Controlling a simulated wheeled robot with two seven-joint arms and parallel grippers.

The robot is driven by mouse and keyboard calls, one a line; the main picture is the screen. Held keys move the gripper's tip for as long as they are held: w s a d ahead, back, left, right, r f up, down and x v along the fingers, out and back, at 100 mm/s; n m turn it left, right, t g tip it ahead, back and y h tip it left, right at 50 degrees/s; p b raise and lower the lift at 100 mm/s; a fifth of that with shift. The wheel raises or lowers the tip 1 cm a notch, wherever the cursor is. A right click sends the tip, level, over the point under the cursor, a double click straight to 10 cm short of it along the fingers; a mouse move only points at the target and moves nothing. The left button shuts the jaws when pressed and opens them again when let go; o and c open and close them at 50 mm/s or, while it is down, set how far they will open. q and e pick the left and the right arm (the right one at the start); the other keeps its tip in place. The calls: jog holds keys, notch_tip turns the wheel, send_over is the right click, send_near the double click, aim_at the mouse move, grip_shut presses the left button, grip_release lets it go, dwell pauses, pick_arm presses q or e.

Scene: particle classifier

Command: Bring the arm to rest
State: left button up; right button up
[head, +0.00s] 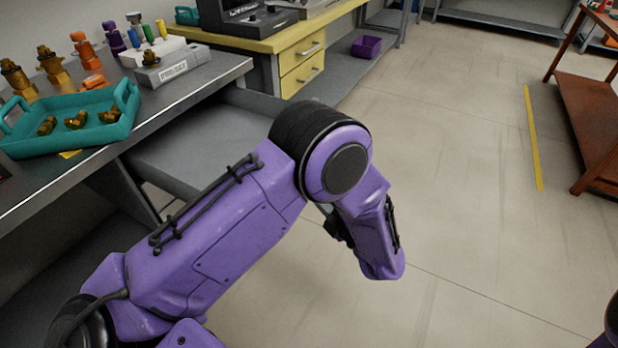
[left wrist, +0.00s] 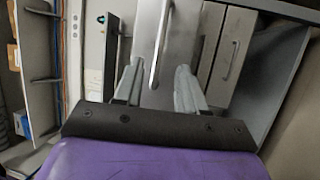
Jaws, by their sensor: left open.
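My left arm is purple and comes in from the lower left of the head view, bent at the elbow over the open floor. Its gripper is hidden behind the forearm there. In the left wrist view my left gripper (left wrist: 157,88) shows its two grey fingers apart, with nothing between them. Grey drawer fronts with long handles (left wrist: 231,60) lie beyond the fingers. My right gripper is not in view; only a small dark and purple part shows at the lower right edge of the head view.
A grey workbench (head: 215,75) at the left holds a teal tray (head: 95,135) with several brass fittings and other coloured parts. A yellow bench (head: 270,42) stands behind. A reddish-brown table (head: 590,120) stands at the far right. The floor (head: 450,180) between is clear.

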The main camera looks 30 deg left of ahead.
pick_arm(q)
jog(key=shift+s+d, duration=0.1)
jog(key=shift+d, duration=0.05)
dwell(0.3)
jog(key=w+d+f+m+t+h, duration=0.1)
jog(key=w+f+m+t+h, duration=0.45)
jog(key=m, duration=0.55)
jog(key=s+a+f+m+h, duration=0.2)
jog(key=s+f+m+h, duration=0.55)
jog(key=f+m, duration=0.35)
jog(key=s+a+f+m+g+h, duration=0.25)
jog(key=s+f+g, duration=0.35)
jog(key=s, duration=0.4)
jog(key=s+a+f+g+p, duration=0.1)
jog(key=s+a+g, duration=0.1)
jog(key=s, duration=0.5)
jog(key=s+a+f+g+p, duration=0.1)
jog(key=s+a+f, duration=0.1)
jog(key=s, duration=0.6)
notch_tip(320, 180, up, 14)
jog(key=w+p, duration=0.1)
jog(key=p, duration=1.2)
jog(key=shift+a+p, duration=0.15)
jog(key=shift+p, duration=0.15)
